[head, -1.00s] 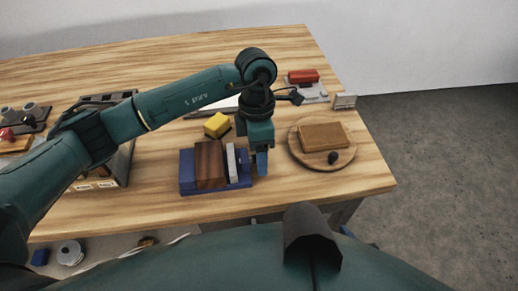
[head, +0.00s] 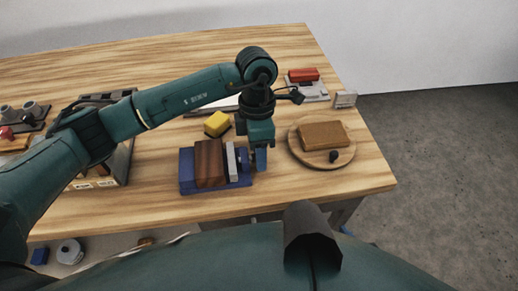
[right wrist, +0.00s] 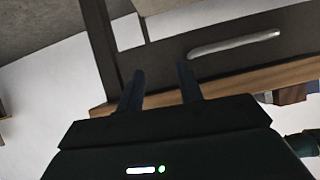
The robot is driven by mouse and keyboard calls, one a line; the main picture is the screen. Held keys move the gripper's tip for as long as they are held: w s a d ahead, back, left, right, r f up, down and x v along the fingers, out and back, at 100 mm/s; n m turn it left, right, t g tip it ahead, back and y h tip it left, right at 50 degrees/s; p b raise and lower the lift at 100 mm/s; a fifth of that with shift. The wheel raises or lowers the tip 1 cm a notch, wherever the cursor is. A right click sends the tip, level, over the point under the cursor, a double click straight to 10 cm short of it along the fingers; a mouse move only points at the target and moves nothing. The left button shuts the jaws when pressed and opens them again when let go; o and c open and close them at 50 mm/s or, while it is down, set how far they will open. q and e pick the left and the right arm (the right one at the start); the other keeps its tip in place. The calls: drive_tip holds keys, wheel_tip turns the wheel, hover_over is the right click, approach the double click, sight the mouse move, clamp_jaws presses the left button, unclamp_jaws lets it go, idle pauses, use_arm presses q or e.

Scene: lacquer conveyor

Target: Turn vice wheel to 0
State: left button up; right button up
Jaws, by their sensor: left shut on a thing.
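The blue vice (head: 188,183) stands near the table's front edge with a brown wood block (head: 209,163) between its jaws; a pale jaw plate (head: 231,163) is at the block's right. My left gripper (head: 260,160) points down at the vice's right end, shut on the vice wheel (head: 244,160). The wheel is mostly hidden by the fingers, and no mark or number on it can be read. My right gripper (right wrist: 160,88) shows in the right wrist view, open and empty, with a table edge and a grey drawer front beyond it.
A round board (head: 304,156) with a brown block (head: 325,136) and a dark knob lies right of the left gripper. A yellow block (head: 217,124) sits behind the vice. A red block (head: 303,76) is on a grey base at the back right.

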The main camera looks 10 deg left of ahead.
use_arm(q)
drive_tip(key=t+b, duration=0.3)
drive_tip(key=b, duration=0.1)
drive_tip(key=shift+s+d+f+y, duration=0.1)
drive_tip(key=shift+s+f+y, duration=0.2)
drive_tip(key=shift+y, duration=0.1)
drive_tip(key=t+b, duration=0.1)
drive_tip(key=b, duration=0.1)
drive_tip(key=shift+y+b, duration=0.3)
drive_tip(key=shift+b, duration=0.1)
drive_tip(key=shift+t+b, duration=0.4)
drive_tip(key=shift+b, duration=0.2)
drive_tip(key=shift+s+t+b, duration=0.15)
drive_tip(key=shift+t+b, duration=0.35)
drive_tip(key=shift+b, duration=0.45)
drive_tip(key=shift+d+r+t+y+b, duration=0.1)
drive_tip(key=shift+t+y+b, duration=0.2)
drive_tip(key=shift+b, duration=0.2)
drive_tip(key=shift+s+r, duration=0.1)
use_arm(e)
drive_tip(key=f, duration=0.1)
drive_tip(key=d+t, duration=0.1)
drive_tip(key=f+m+t, duration=0.1)
drive_tip(key=shift+s+d+f, duration=0.15)
drive_tip(key=shift+s+f, duration=0.2)
drive_tip(key=shift+r, duration=0.1)
use_arm(q)
drive_tip(key=o, duration=1)
